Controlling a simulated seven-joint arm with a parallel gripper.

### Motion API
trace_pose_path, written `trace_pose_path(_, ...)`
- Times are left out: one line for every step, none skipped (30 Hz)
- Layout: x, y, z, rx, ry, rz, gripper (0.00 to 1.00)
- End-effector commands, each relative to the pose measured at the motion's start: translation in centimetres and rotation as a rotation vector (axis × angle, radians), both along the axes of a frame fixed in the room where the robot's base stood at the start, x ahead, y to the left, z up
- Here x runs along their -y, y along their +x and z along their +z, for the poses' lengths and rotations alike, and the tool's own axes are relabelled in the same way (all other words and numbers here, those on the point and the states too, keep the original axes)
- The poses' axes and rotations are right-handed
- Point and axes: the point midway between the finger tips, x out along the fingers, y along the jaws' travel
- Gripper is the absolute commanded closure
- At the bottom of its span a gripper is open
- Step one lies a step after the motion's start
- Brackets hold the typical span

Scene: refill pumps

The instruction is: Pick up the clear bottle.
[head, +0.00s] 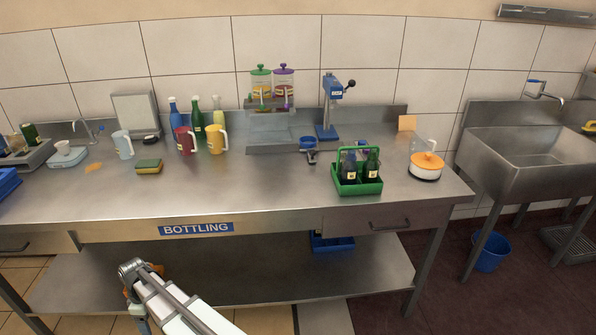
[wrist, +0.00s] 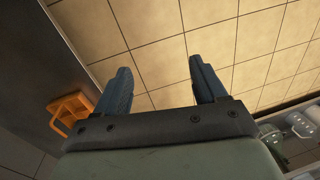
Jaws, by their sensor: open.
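A pale, see-through bottle (head: 218,112) with a yellowish tint stands upright at the back of the steel bench. It is right of a green bottle (head: 197,118) and a blue bottle (head: 174,112), and the yellow jug partly hides it. I take it as the clear bottle, though I cannot be sure. My arm is low in front of the bench in the head view, far from the bottles. In the wrist view my gripper (wrist: 162,85) is open and empty, with tan tiles beyond its fingers.
A yellow jug (head: 216,139) and a red jug (head: 185,141) stand in front of the bottles. A green carrier (head: 357,184) with dark bottles is at the right, beside a white and orange round item (head: 426,167). The bench's front middle (head: 240,195) is clear.

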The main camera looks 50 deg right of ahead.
Motion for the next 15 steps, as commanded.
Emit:
trace_pose_path(0.0,1.8,1.6,0.025,0.006,0.023,0.29)
trace_pose_path(0.0,2.6,2.5,0.039,0.010,0.039,0.29)
trace_pose_path(0.0,3.6,3.7,0.056,0.015,0.059,0.29)
trace_pose_path(0.0,4.4,4.7,0.069,0.019,0.074,0.29)
trace_pose_path(0.0,5.1,5.6,0.082,0.022,0.089,0.29)
trace_pose_path(0.0,6.1,7.0,0.099,0.026,0.108,0.29)
trace_pose_path(0.1,6.8,7.9,0.113,0.029,0.123,0.29)
trace_pose_path(0.1,7.5,9.0,0.127,0.032,0.137,0.29)
trace_pose_path(0.2,8.4,10.3,0.144,0.035,0.155,0.29)
trace_pose_path(0.3,9.0,11.4,0.157,0.037,0.168,0.29)
trace_pose_path(0.4,9.7,12.4,0.170,0.038,0.182,0.29)
trace_pose_path(0.6,10.5,13.8,0.186,0.040,0.198,0.29)
trace_pose_path(0.8,11.1,14.9,0.200,0.041,0.211,0.29)
trace_pose_path(1.0,11.7,16.0,0.213,0.042,0.221,0.29)
trace_pose_path(1.3,12.4,17.5,0.231,0.043,0.236,0.29)
